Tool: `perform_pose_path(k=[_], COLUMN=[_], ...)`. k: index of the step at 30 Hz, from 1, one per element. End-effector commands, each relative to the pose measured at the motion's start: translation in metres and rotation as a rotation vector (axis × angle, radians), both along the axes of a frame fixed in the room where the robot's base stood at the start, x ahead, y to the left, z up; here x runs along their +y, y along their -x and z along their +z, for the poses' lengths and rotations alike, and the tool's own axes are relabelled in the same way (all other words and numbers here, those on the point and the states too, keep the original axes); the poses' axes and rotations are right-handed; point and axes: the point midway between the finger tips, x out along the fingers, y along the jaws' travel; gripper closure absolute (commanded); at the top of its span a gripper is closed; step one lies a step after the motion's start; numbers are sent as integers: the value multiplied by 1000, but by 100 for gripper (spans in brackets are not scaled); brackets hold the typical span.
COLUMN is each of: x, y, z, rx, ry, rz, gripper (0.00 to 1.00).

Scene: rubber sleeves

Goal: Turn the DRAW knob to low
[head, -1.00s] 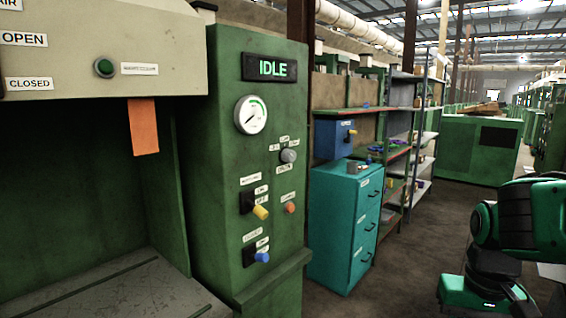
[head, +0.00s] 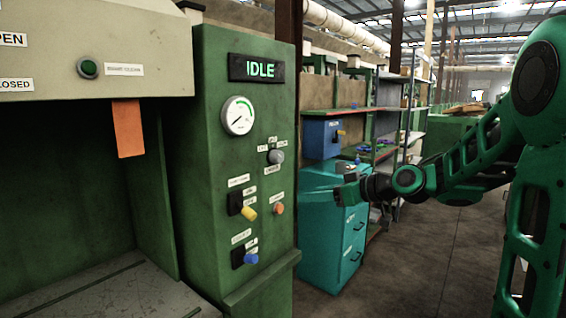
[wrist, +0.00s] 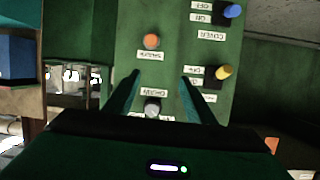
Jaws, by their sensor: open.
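The DRAW knob is a grey round knob (head: 275,156) on the green panel, below the gauge, with small labels around it. Its setting is too small to read. In the wrist view the grey knob (wrist: 152,107) shows low in the picture, between the bases of my fingers and partly cut off by my gripper body. My gripper (head: 318,193) is open and empty, pointing left at the panel, lower than the knob and to its right in the head view. In the wrist view the open fingers (wrist: 159,77) spread over the panel, apart from the knob.
An orange button (head: 278,208), a yellow-handled switch (head: 249,213) and a blue-handled switch (head: 250,258) sit below the knob. A display (head: 260,69) reads IDLE above the gauge (head: 238,115). A teal cabinet (head: 328,240) stands right of the panel, behind my gripper.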

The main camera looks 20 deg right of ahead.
Motion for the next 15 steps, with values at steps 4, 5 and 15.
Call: perform_pose_path(k=[4, 5, 15], x=[-1, -1, 13], y=[-21, -22, -43], z=[50, 57, 78], rx=[-199, -225, -299], ry=[-102, -117, -158], rz=[42, 44, 61], gripper=[50, 50, 50])
